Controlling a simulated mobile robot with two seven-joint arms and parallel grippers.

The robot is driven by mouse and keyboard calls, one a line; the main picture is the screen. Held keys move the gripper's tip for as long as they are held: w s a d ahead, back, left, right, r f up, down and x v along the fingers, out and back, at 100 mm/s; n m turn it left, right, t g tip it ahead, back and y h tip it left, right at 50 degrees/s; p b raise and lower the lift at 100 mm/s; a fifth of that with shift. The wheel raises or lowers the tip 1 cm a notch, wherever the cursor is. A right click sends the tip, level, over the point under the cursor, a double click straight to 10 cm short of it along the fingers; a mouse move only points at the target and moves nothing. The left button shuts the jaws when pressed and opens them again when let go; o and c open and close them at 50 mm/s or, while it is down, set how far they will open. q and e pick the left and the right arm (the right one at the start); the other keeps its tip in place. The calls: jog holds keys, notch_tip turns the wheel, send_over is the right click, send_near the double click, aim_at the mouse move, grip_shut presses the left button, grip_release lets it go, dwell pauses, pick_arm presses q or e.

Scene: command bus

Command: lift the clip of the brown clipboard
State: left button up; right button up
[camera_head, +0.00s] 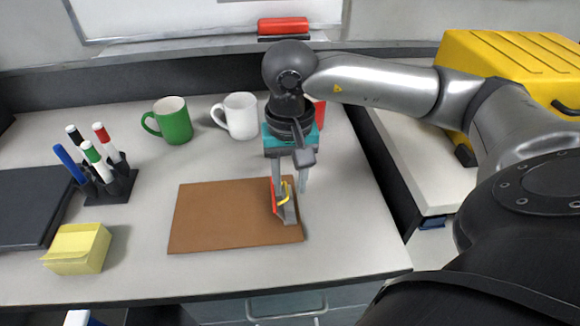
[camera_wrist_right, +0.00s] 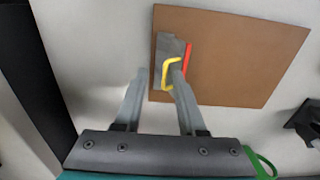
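The brown clipboard (camera_head: 220,218) lies flat on the desk; it also shows in the right wrist view (camera_wrist_right: 230,60). Its grey clip (camera_head: 289,213) is at the board's right edge, with a yellow wire loop and a red strip; the clip (camera_wrist_right: 169,52) is near the top middle of the wrist view. My right gripper (camera_head: 291,188) is over the clip, pointing down with its fingers apart. In the wrist view, one finger of this gripper (camera_wrist_right: 159,73) overlaps the yellow loop and the other is off the board. Contact cannot be told. My left gripper is not seen.
A green mug (camera_head: 174,122), a white mug (camera_head: 238,117) and a partly hidden red mug (camera_head: 319,112) stand behind the board. A marker holder (camera_head: 108,184), yellow notes (camera_head: 78,249) and a dark pad (camera_head: 32,213) are at left. A yellow case (camera_head: 500,70) is at right.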

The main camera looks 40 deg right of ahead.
notch_tip(320, 180, up, 8)
jog(key=p, duration=0.5)
dwell(0.5)
dwell(0.4)
